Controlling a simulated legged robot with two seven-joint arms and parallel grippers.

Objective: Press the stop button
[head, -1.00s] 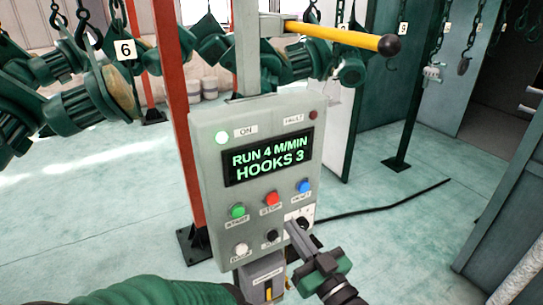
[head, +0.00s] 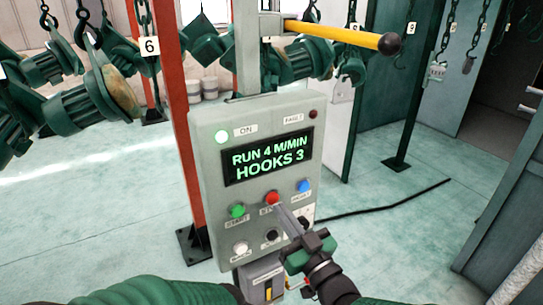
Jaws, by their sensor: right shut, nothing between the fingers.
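The grey control panel (head: 206,160) stands in the middle of the head view. Its display (head: 268,157) reads "RUN 4 M/MIN" and "HOOKS 3". The red stop button (head: 272,198) is in the upper button row, between the green start button (head: 237,211) and a blue button (head: 304,186). My right gripper (head: 281,210) is shut and empty. Its fingertips are just below the red button and cover part of the stop label; I cannot tell whether they touch the button. My left gripper is not in view; green parts of my arms show along the bottom edge.
A white button (head: 240,248) and a black button (head: 272,235) sit in the lower row. A yellow bar with a black knob (head: 389,43) sticks out above the panel. Green hoist parts (head: 70,117) hang at the left. A black cable (head: 390,205) lies on the floor.

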